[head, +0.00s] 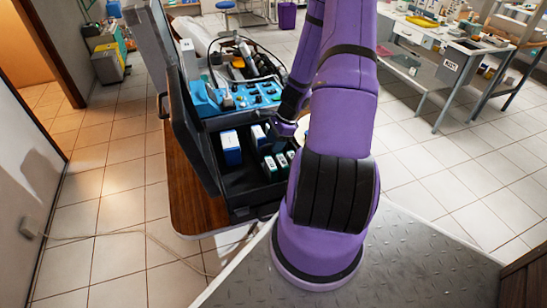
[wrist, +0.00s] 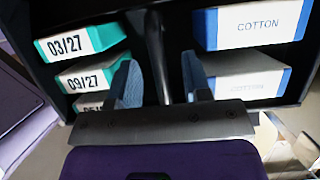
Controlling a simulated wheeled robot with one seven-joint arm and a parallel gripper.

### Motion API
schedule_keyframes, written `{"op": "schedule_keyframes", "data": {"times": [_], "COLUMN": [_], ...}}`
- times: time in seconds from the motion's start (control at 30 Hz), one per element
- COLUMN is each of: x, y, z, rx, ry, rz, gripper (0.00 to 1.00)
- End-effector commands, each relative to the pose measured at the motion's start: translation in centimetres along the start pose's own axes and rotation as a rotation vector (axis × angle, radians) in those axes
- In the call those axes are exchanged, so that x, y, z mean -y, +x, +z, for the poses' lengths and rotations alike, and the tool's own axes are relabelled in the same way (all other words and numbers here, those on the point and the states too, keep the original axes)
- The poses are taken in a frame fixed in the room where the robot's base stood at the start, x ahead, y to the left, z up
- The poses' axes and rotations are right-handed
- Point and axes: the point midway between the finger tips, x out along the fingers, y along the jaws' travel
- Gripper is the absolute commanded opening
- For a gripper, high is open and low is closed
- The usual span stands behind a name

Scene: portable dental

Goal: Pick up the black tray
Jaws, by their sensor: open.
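The black tray (head: 238,185) sits in the lower part of the open dark case in the head view. It holds blue-and-white boxes and several small teal-and-white boxes. In the wrist view my gripper (wrist: 160,82) is open, its two blue-grey fingers reaching over the tray. A dark upright bar of the tray (wrist: 155,45) shows between the fingers, with teal boxes to the left and cotton boxes to the right. I cannot tell whether the fingers touch the bar. In the head view my arm hides part of the tray's right side.
Cotton boxes (wrist: 255,24) and date-marked boxes (wrist: 80,42) lie close beside the fingers. A blue panel with instruments (head: 240,97) stands behind the tray. The case lid (head: 190,135) rises at left. Open tiled floor (head: 115,200) lies left of the brown table (head: 195,205).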

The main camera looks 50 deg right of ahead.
Motion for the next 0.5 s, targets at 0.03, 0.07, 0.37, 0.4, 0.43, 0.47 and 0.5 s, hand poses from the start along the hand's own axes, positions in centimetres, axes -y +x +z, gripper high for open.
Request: {"op": "schedule_keyframes", "data": {"times": [0.03, 0.07, 0.37, 0.4, 0.43, 0.47, 0.5], "x": [-0.03, -0.02, 0.01, 0.01, 0.01, 0.01, 0.01], "y": [0.48, 0.66, 1.1, 1.09, 1.09, 1.09, 1.08], "z": [0.01, 0.01, 0.04, 0.04, 0.03, 0.04, 0.03], "rx": [0.002, 0.001, 0.0, 0.0, 0.0, 0.0, 0.0], "ry": [0.001, 0.0, 0.0, 0.0, 0.0, 0.0, 0.0], "rz": [0.001, 0.001, 0.0, 0.0, 0.0, 0.0, 0.0], "gripper": [0.44, 0.44, 0.44, 0.42, 0.35, 0.28, 0.19]}}
